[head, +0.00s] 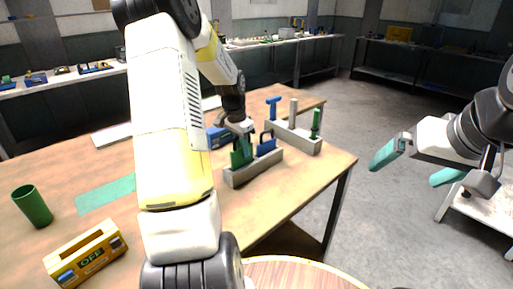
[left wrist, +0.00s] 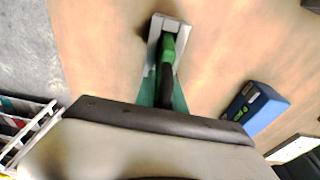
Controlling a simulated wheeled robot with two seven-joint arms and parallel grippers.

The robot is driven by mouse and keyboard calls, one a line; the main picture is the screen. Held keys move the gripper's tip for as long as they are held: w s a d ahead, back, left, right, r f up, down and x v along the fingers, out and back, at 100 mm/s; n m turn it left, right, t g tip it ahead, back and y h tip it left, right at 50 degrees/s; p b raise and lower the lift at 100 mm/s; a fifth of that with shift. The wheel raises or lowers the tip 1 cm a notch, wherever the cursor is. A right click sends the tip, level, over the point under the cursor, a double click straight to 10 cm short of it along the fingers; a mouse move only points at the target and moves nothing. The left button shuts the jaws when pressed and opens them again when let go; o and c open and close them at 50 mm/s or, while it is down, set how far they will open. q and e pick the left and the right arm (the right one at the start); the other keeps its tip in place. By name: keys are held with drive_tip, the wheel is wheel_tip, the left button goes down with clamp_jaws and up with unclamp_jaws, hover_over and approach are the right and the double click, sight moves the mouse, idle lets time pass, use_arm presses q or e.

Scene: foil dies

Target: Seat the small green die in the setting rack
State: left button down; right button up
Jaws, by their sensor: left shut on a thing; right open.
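My left gripper (head: 243,140) is shut on the small green die (head: 237,158), just at the near grey rack (head: 238,178) on the bench. In the left wrist view the green die (left wrist: 168,48) shows between the teal fingers of the left gripper (left wrist: 163,92), over the grey rack (left wrist: 183,35). A blue die (head: 266,147) stands in the same rack, right of the green one. I cannot tell whether the green die's lower end is inside a slot. My right gripper (head: 417,165) is open and empty, right of the bench over the floor.
A second grey rack (head: 302,141) behind holds blue, beige and green upright pieces. A blue box (head: 218,136) lies left of the racks; it also shows in the left wrist view (left wrist: 262,108). A green cup (head: 33,206) and a yellow OFF box (head: 87,256) are at left.

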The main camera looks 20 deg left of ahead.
use_arm(q)
drive_tip(key=shift+f, duration=1.1)
drive_tip(key=shift+f, duration=0.15)
drive_tip(key=c, duration=1.4)
unclamp_jaws()
